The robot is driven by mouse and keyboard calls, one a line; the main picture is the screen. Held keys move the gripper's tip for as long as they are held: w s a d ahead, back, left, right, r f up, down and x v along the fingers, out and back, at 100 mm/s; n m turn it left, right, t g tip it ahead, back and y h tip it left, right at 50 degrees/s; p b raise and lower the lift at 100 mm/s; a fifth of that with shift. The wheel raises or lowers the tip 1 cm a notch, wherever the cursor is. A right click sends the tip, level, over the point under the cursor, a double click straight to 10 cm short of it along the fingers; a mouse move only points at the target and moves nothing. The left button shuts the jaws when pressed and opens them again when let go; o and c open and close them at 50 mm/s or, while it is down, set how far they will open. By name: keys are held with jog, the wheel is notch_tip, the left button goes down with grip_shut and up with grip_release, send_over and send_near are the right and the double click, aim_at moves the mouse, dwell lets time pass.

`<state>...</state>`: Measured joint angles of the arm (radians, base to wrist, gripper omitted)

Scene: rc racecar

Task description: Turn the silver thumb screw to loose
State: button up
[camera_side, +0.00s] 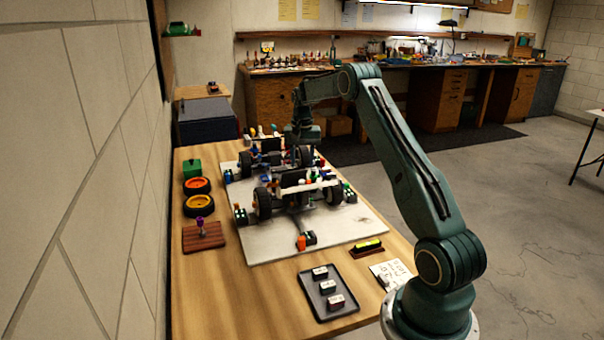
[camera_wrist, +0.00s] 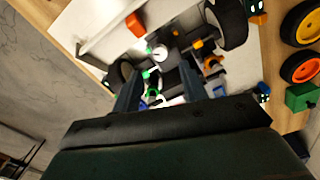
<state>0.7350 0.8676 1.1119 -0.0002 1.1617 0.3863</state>
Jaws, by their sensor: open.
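The RC car (camera_side: 285,182) stands on a pale board (camera_side: 275,240) on the wooden table. My gripper (camera_side: 302,143) points down over the far part of the car in the side view. In the wrist view my gripper (camera_wrist: 160,92) shows its two dark fingers apart, with car parts below and between them. A small pale round piece (camera_wrist: 159,52) sits on the car ahead of the fingertips; I cannot tell whether it is the silver thumb screw. The side view is too small and partly blocked by my arm to show the screw.
Left of the board are a green box (camera_side: 192,168), an orange-rimmed wheel (camera_side: 197,186), a yellow-rimmed wheel (camera_side: 198,205) and a brown block with a purple-topped piece (camera_side: 203,235). A dark tray (camera_side: 328,292) with small blocks lies at the front. Bare table is at front left.

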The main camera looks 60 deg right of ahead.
aim_at(302, 181)
jog(key=shift+f, duration=3.4)
jog(key=shift+c, duration=0.2)
grip_shut()
